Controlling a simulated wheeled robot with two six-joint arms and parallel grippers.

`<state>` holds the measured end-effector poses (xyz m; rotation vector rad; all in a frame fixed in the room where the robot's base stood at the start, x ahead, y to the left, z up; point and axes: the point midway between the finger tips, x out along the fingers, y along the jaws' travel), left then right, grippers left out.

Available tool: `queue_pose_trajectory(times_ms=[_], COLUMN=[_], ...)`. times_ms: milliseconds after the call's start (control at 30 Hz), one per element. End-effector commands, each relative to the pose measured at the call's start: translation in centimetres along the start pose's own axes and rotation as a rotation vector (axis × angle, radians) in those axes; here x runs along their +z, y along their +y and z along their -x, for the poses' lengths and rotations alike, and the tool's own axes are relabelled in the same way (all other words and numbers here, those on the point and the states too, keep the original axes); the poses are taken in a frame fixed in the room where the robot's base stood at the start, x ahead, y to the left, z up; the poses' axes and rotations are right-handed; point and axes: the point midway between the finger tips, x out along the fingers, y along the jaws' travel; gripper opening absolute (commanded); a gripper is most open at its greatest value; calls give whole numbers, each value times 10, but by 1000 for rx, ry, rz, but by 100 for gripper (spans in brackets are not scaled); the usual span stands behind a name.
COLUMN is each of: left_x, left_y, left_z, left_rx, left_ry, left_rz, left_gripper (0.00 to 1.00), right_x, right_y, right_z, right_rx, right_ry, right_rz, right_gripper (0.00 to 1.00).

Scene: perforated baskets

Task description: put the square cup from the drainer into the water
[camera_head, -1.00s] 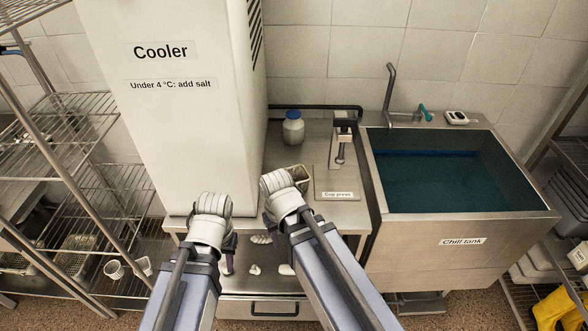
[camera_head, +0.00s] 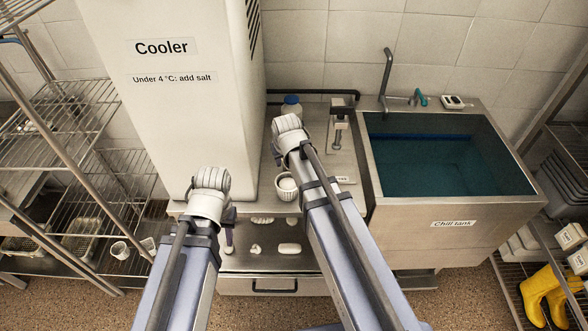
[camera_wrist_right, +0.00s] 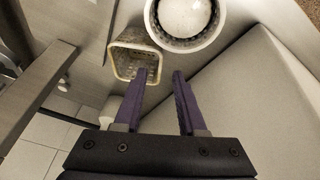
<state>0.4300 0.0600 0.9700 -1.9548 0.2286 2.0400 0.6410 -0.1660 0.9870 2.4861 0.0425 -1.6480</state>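The beige, square-rimmed perforated cup (camera_wrist_right: 137,60) is in the right wrist view, just ahead and left of my right gripper (camera_wrist_right: 160,73). That gripper is open and empty. Its left fingertip overlaps the cup's near rim; I cannot tell if they touch. In the head view my right arm hides its own fingers, and I cannot make out the square cup. Dark water (camera_head: 425,165) fills the steel chill tank (camera_head: 450,222) at the right. My left gripper (camera_head: 229,245) points down over the counter's front; its opening does not show clearly.
A round cup with white contents (camera_wrist_right: 184,18) stands beside the square cup; it also shows in the head view (camera_head: 287,186). The cooler (camera_head: 170,120) stands left, white pieces (camera_head: 289,249) on the lower shelf.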

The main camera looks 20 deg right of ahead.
Motion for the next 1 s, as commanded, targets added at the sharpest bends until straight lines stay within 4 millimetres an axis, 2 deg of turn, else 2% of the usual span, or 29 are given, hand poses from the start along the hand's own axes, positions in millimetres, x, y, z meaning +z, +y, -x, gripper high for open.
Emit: queue_pose_trajectory(times_ms=[33,267,667,967,1000], left_x=[0,0,-3,-3,-3], left_y=[0,1,5,5,5], left_z=[-5,-8,-50,-50,-50], left_rx=[0,0,0,0,0], left_ry=[0,0,0,0,0], left_rz=[0,0,0,0,0], left_gripper=[34,34,34,34,34], right_x=[0,1,2,0,0], right_y=[0,0,-1,-1,-1], right_z=[-5,-8,-54,-55,-55], right_rx=[0,0,0,0,0], right_ry=[0,-1,-1,-1,-1], right_rz=[0,0,-1,0,0], right_gripper=[40,40,40,40,36])
